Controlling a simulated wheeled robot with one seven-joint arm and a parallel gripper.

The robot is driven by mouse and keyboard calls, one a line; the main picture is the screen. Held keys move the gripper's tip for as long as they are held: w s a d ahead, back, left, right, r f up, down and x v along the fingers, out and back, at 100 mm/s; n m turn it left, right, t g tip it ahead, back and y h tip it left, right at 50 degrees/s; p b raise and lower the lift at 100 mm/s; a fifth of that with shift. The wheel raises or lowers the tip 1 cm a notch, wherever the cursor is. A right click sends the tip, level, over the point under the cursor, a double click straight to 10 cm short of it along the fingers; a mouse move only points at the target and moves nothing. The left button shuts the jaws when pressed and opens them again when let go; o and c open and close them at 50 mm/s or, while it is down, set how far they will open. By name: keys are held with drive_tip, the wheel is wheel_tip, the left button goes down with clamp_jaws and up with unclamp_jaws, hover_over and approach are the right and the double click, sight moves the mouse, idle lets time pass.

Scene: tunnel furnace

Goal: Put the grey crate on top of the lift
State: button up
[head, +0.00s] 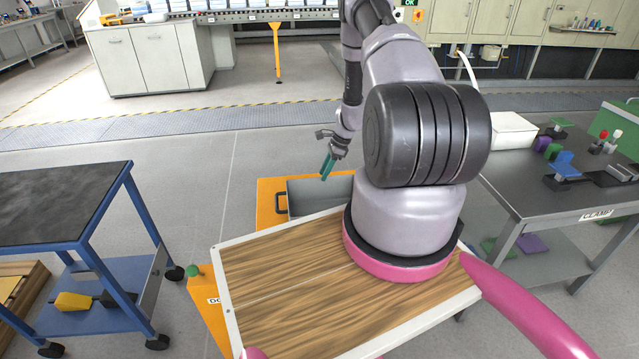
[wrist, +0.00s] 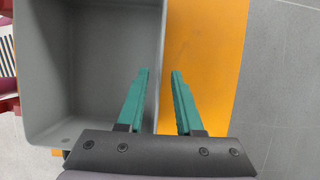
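The grey crate (head: 305,203) is open-topped and sits on an orange platform (head: 268,190), partly hidden behind the wood-topped surface and my arm. In the wrist view the empty crate (wrist: 95,60) fills the left, with orange platform (wrist: 205,60) to its right. My gripper (head: 326,170), with green fingers, is over the crate area. In the wrist view my gripper (wrist: 161,72) is open, one finger on each side of the crate's right wall in the picture. I cannot tell whether the fingers touch it. Which thing is the lift is not clear.
A wood-topped surface (head: 290,280) lies in front. An orange box (head: 207,305) with a green knob stands at its left. A blue-framed cart (head: 60,205) is at left, and a grey table (head: 570,195) with parts at right. Floor behind the platform is clear.

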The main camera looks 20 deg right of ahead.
drive_tip(key=v, duration=0.5)
drive_tip(key=s+a+r+n+t, duration=0.1)
drive_tip(key=a+r+n, duration=0.25)
drive_tip(key=r, duration=0.85)
drive_tip(key=a+r+n, duration=0.2)
drive_tip(key=a+r, duration=0.2)
drive_tip(key=r, duration=0.8)
drive_tip(key=s+a+r+n+t, duration=0.1)
drive_tip(key=a+r+n, duration=0.15)
drive_tip(key=r, duration=0.95)
drive_tip(key=s+a+r+n+t+h, duration=0.1)
drive_tip(key=s+a+r+n, duration=0.4)
drive_tip(key=s+r, duration=0.6)
drive_tip(key=s+a+r+n+t, duration=0.1)
drive_tip(key=s+r+n, duration=0.1)
drive_tip(key=s, duration=0.5)
drive_tip(key=s+a+r+n+t+h, duration=0.1)
drive_tip(key=s+r, duration=0.3)
drive_tip(key=s, duration=0.4)
drive_tip(key=shift+s+a+r+n+t, duration=0.35)
drive_tip(key=shift+a+n+t, duration=0.15)
drive_tip(key=shift+a, duration=0.3)
